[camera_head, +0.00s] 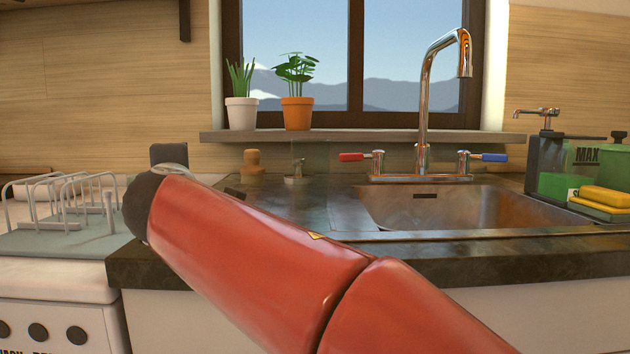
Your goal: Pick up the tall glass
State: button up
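A faint, clear upright shape (316,162) stands at the back of the dark counter, below the window sill. It looks like the tall glass, but its outline is hard to make out. My red arm crosses the foreground from the lower right to the left. Its far end, by a dark block (168,154), is left of the clear shape and apart from it in the picture. My gripper is mostly hidden behind the arm, so its fingers and any grip cannot be made out.
A brown stopper-like object (252,162) and a small metal fitting (295,170) stand near the clear shape. The sink (450,208) and tap (425,110) are to the right. A wire rack (65,205) is at left. Potted plants (297,105) stand on the sill (370,136).

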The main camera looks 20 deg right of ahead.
aim_at(310, 158)
jog(key=k+l, duration=0.15)
jog(key=k, duration=0.75)
